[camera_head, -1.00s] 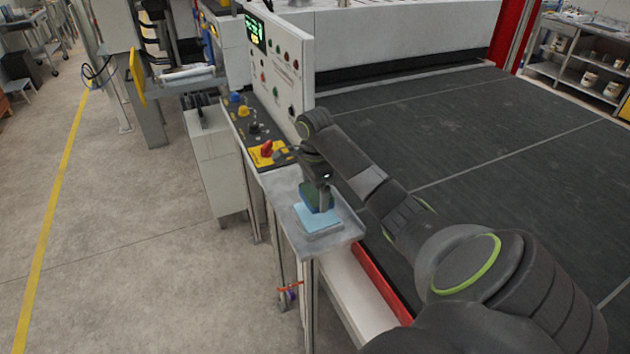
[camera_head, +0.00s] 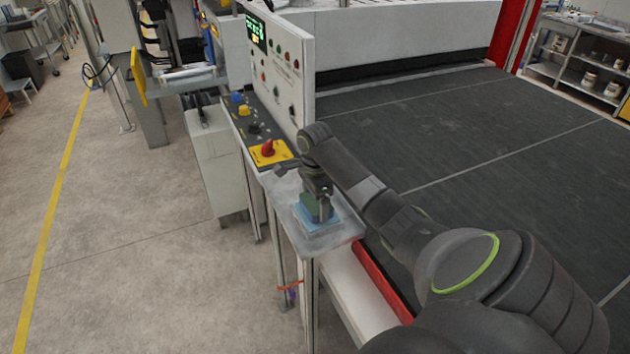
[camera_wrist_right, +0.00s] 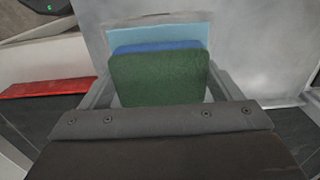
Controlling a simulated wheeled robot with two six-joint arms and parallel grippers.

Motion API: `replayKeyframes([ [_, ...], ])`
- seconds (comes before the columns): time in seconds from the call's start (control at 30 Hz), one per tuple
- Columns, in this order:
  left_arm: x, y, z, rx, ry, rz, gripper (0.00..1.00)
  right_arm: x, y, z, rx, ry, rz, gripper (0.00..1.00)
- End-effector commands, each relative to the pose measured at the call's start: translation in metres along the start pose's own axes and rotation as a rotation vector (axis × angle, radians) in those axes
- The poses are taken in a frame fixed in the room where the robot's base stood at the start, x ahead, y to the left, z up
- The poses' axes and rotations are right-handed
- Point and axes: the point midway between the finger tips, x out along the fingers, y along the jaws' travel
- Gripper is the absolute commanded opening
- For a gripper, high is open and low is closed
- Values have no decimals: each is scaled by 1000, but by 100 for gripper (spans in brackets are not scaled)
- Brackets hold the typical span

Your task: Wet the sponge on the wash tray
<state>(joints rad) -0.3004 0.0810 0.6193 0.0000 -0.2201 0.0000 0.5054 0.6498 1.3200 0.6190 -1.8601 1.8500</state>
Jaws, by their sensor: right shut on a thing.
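My right gripper (camera_head: 318,196) is shut on a sponge (camera_head: 314,207) with a green face and a blue layer. In the right wrist view the sponge (camera_wrist_right: 160,78) sits between the two fingers, its green side toward the camera. The sponge is low over the light blue wash tray (camera_head: 302,228), which lies on a grey metal shelf. The tray also shows behind the sponge in the right wrist view (camera_wrist_right: 135,37). I cannot tell whether the sponge touches the tray. My left gripper is not in view.
The grey shelf (camera_head: 345,232) adjoins a control panel with a red knob on a yellow plate (camera_head: 270,153) and several buttons. A wide dark conveyor belt (camera_head: 450,135) lies to the right. Open concrete floor (camera_head: 130,250) is at left.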

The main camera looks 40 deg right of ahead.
Motion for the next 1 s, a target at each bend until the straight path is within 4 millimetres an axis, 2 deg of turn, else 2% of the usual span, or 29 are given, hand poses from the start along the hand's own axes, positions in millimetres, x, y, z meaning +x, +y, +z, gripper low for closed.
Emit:
replayKeyframes([
  [1.0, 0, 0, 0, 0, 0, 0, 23, 9, 0, 0, 0, 0, 0, 67],
])
